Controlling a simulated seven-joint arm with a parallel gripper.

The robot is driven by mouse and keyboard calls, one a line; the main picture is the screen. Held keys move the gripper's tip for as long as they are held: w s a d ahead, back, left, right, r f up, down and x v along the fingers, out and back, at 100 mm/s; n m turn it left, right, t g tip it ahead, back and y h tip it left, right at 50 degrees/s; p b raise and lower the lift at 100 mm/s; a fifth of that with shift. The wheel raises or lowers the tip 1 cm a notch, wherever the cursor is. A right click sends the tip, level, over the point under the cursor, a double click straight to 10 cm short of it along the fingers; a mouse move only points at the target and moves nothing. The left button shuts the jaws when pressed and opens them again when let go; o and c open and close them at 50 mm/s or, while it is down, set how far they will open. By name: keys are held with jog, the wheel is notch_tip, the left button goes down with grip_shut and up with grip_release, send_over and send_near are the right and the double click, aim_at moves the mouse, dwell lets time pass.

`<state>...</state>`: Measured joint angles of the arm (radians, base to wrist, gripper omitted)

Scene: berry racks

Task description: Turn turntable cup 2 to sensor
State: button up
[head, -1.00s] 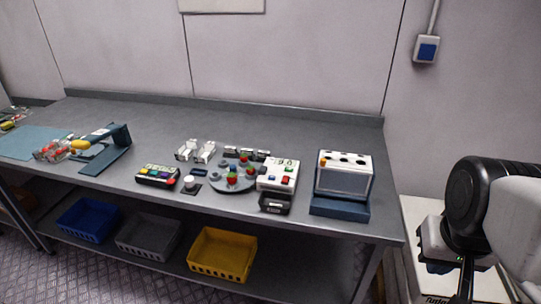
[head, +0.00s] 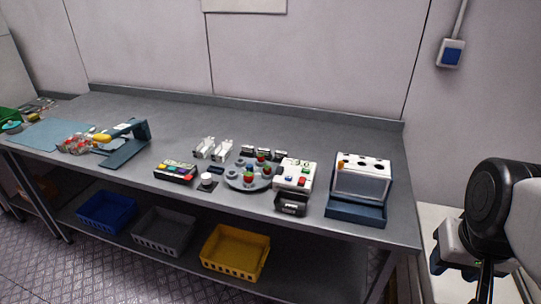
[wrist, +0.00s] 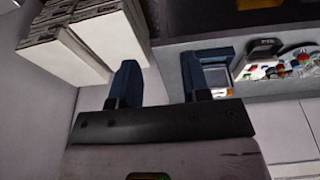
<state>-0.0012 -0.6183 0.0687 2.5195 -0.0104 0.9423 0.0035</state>
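The round grey turntable (head: 236,182) stands on the bench, right of centre in the head view, with several cups and red and green berries on it. I cannot read which cup is cup 2. A white box with buttons (head: 294,173) stands close to the turntable's right side; I cannot tell whether it is the sensor. In the wrist view my gripper (wrist: 158,82) has its two blue fingers wide apart with nothing between them. It is far from the turntable, off to the right of the bench.
A white and blue rack (head: 360,178) stands at the bench's right end. A button panel (head: 175,171) and white clips (head: 212,148) are left of the turntable. Blue, grey and yellow bins (head: 235,253) sit on the lower shelf. The back of the bench is clear.

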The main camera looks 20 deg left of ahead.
jog(key=shift+o, duration=0.8)
jog(key=w+a+r+n, duration=0.1)
jog(key=w+a+n, duration=0.1)
jog(key=w, duration=0.5)
jog(key=w+a+r+n, duration=0.2)
jog(key=w+a, duration=0.3)
jog(key=w, duration=0.2)
jog(key=shift+w+a+n+g, duration=0.2)
jog(key=shift+n+g, duration=0.1)
jog(key=shift+n, duration=0.1)
jog(key=n+g, duration=0.2)
jog(key=n, duration=1.1)
send_over(250, 166)
jog(key=f, duration=1.6)
jog(key=shift+d, duration=0.25)
jog(key=shift+w+a+f, duration=0.1)
jog(key=shift+a+f, duration=0.1)
jog(key=shift+a, duration=0.2)
jog(key=shift+f, duration=0.1)
jog(key=shift+f, duration=3.8)
